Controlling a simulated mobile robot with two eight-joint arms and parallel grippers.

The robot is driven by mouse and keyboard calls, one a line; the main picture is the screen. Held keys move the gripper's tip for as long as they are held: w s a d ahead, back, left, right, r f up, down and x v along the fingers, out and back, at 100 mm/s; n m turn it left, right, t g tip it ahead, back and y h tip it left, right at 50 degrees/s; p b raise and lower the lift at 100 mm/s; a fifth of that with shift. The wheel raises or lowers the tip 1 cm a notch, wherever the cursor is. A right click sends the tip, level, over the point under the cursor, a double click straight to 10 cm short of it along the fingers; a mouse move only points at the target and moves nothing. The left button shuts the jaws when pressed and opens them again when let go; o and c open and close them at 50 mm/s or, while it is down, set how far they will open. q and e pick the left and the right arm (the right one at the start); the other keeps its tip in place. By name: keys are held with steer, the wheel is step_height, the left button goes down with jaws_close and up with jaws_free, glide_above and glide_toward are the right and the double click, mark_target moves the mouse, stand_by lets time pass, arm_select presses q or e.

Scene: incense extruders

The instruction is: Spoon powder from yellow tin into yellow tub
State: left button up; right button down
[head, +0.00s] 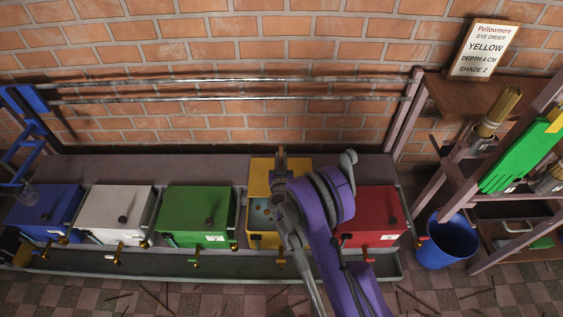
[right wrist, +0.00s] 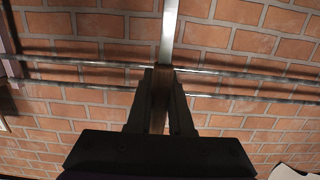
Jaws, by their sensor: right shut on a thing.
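The yellow tub (head: 256,241) stands in the row on the bench, between the green and red tubs. Its lid (head: 262,176) appears raised, and bluish contents show inside. My right arm covers its right part. My right gripper (head: 280,180) is above the back of the tub. In the right wrist view, the right gripper (right wrist: 160,98) is shut on a brown wooden handle (right wrist: 160,105). A straight flat metal part (right wrist: 168,32) extends from it. I cannot tell whether any powder is on the tool. I cannot make out a yellow tin. My left gripper is not in view.
Blue (head: 42,212), white (head: 115,213), green (head: 197,215) and red (head: 375,213) tubs share the bench. Metal rails (head: 230,80) run along the brick wall. Right are a shelf, green glove (head: 515,165), blue bucket (head: 448,246) and sign (head: 484,50) reading yellow, depth 4 cm, shade 2.

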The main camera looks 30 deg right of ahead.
mark_target(281, 153)
steer(key=shift+r+p, duration=0.75)
steer(key=shift+r, duration=1.9)
